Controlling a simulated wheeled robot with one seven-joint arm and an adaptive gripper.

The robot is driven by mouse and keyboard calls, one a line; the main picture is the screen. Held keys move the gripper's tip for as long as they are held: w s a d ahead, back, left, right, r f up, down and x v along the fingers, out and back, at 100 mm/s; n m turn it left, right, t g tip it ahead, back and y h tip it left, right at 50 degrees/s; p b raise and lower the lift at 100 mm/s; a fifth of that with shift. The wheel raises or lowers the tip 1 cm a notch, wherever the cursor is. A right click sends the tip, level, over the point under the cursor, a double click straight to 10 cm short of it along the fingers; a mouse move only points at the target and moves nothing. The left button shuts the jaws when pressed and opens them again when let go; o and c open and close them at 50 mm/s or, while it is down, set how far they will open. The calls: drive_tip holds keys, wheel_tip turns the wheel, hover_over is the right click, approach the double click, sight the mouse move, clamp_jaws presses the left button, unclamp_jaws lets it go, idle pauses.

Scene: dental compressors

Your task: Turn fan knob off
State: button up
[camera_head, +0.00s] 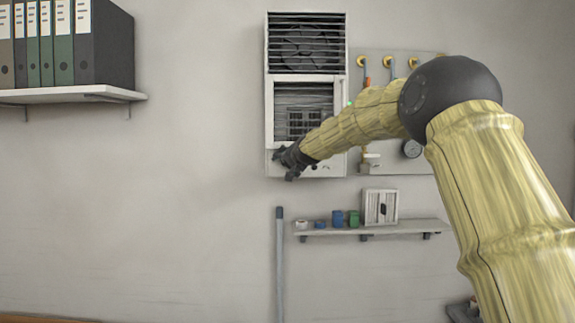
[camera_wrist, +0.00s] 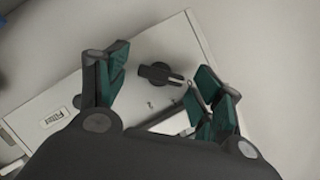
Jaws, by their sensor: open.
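The fan unit (camera_head: 306,45) is a tall pale box on the wall with a dark louvred grille over a round fan. Its fan knob (camera_wrist: 160,74) is black, with a bar-shaped grip, and sits on a pale panel (camera_wrist: 70,97) in the wrist view. My gripper (camera_head: 284,165) is at the lower left of the unit and hides the knob in the head view. In the wrist view my gripper (camera_wrist: 160,88) is open, with its green-padded fingers apart, one on each side of the knob. The knob stands between them; I cannot tell whether either finger touches it.
A pipe panel with a gauge (camera_head: 412,149) is right of the unit, partly behind my arm. Below is a small shelf (camera_head: 375,229) with cups and a switch box (camera_head: 380,206). A shelf of binders (camera_head: 60,45) is at upper left. The wall between is clear.

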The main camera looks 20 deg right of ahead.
drive_tip(key=shift+s+r, duration=0.1)
drive_tip(key=shift+r, duration=0.05)
drive_tip(key=v, duration=0.7)
drive_tip(key=shift+s, duration=0.4)
